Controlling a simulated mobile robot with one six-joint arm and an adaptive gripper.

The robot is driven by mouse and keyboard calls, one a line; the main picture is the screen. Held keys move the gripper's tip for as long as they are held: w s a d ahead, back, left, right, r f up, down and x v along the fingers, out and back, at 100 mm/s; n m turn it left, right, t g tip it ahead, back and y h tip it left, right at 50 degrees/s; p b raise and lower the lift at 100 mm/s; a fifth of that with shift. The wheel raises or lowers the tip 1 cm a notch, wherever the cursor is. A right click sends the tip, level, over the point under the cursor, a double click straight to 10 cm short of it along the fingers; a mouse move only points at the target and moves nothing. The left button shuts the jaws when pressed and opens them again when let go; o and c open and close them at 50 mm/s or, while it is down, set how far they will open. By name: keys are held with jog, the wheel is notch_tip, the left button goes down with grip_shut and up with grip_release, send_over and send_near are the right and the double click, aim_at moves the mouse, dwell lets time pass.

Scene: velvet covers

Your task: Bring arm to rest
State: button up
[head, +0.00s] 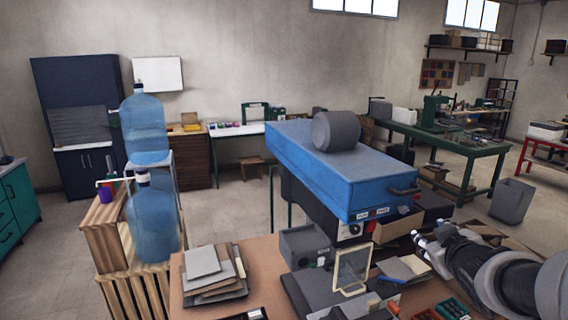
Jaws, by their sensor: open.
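My arm reaches in from the lower right corner of the head view. My gripper (424,241) is at its far end, over the right part of a brown worktable (222,292). It is open, and I see nothing held in it. The fingers are small and partly dark, so the exact gap is hard to make out. An open cardboard box (398,226) is just behind and to the left of the gripper. Papers (408,267) lie on the table to the left of it.
A big blue machine case (345,180) with a grey roll (335,131) on top stands behind the table. Grey covers (205,262) are stacked at the table's left. A small framed stand (352,268) is mid-table. Blue water bottles (153,215) stand left. Clear floor shows far left.

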jog(key=s+a+f+m+g+y+b, duration=0.1)
jog(key=s+a+f+g+b, duration=0.1)
jog(key=s+a, duration=0.4)
jog(key=s+a+f+m+g+y+b, duration=0.1)
jog(key=s+a+f, duration=0.5)
jog(key=s, duration=0.8)
jog(key=s+a+f+m+g+y+b, duration=0.1)
jog(key=s+a+f+g+b, duration=0.2)
jog(key=s, duration=0.7)
jog(key=a+f+g, duration=0.2)
jog(key=a+f, duration=0.1)
jog(key=a, duration=0.1)
jog(key=shift+s+g, duration=0.15)
jog(key=shift+g, duration=0.15)
jog(key=shift+f, duration=0.1)
jog(key=shift+c, duration=0.2)
